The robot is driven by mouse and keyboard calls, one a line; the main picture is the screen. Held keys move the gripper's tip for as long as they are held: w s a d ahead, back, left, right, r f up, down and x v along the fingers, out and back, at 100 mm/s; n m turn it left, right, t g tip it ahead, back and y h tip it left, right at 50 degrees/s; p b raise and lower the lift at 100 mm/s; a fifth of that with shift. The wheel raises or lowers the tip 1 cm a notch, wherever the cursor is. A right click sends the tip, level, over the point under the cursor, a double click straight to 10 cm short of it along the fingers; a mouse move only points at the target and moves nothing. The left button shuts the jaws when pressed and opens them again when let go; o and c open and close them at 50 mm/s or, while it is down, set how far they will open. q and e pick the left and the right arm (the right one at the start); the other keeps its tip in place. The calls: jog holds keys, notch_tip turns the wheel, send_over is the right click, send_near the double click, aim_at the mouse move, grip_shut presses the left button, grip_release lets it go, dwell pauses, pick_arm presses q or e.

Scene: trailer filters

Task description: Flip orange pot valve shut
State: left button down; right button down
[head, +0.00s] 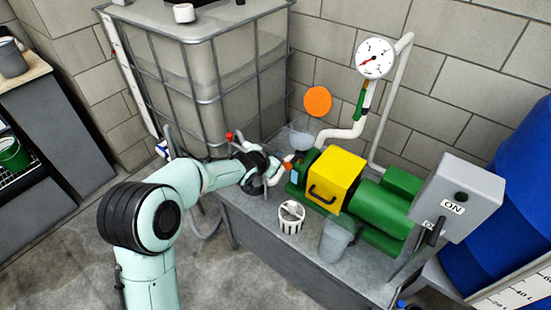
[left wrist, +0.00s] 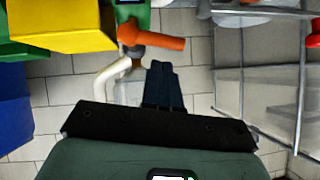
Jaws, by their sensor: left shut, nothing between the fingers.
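The orange valve handle (left wrist: 150,38) shows near the top of the left wrist view, joined to a grey fitting with a white pipe (left wrist: 108,82) beside it. In the head view only a small bit of orange (head: 287,166) shows by the pump's left end, partly hidden by my arm. My left gripper (left wrist: 163,68) is shut and empty, its fingertips just below the handle in the left wrist view; I cannot tell whether they touch it. In the head view this gripper (head: 279,170) is at the left end of the green pump. My right gripper is not in view.
A green pump with a yellow box (head: 336,176) stands on a grey bench (head: 262,228). A white strainer basket (head: 291,214) and grey cup (head: 337,241) stand in front. A caged tank (head: 225,85) is behind left, a gauge (head: 375,58) behind, a switch box (head: 458,200) right.

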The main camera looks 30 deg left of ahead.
pick_arm(q)
jog(key=shift+w+a+f, duration=0.15)
jog(key=shift+f, duration=0.6)
jog(key=shift+f, duration=0.1)
